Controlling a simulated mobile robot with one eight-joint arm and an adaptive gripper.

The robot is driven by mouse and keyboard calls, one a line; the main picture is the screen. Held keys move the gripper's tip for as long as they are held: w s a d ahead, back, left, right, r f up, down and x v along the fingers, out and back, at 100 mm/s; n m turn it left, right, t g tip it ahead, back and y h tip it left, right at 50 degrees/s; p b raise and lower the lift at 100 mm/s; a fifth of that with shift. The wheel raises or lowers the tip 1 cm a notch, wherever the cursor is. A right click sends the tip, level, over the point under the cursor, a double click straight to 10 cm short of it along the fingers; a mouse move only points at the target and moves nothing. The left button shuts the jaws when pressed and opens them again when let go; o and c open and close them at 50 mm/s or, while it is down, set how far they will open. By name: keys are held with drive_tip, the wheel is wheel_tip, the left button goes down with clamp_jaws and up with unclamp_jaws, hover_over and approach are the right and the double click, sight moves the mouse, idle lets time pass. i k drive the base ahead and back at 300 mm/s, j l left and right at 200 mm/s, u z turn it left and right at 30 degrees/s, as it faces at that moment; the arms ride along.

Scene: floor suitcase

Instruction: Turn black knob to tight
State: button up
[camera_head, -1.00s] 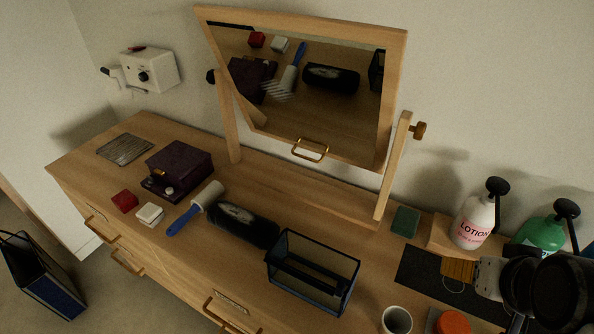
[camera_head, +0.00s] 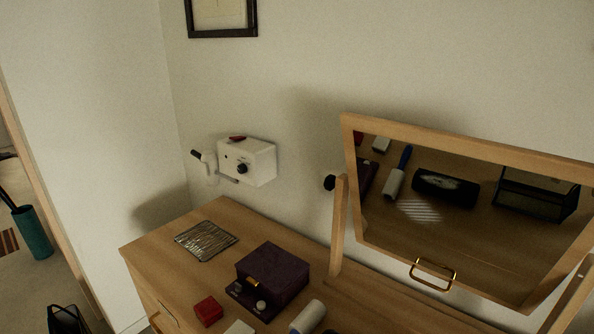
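A round black knob (camera_head: 329,182) sits at the top of the left wooden post (camera_head: 338,225) of the tilting mirror (camera_head: 450,210). The mirror frame is wood and leans, with a brass handle (camera_head: 432,275) on its lower edge. A smaller black knob (camera_head: 242,168) is on the front of a white wall box (camera_head: 248,162); the marks around it are too small to read. No tight mark is legible at the mirror knob. My gripper is not in view.
The wooden dresser top (camera_head: 215,285) holds a wire rack (camera_head: 206,241), a dark purple box (camera_head: 273,275), a red box (camera_head: 208,311) and a white roller (camera_head: 308,317). A white bracket (camera_head: 209,168) is beside the wall box. A picture frame (camera_head: 221,15) hangs above.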

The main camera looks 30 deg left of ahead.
sight(329, 184)
drive_tip(key=j+z, duration=0.25)
drive_tip(key=j, duration=2.7)
drive_tip(key=i+l, duration=0.1)
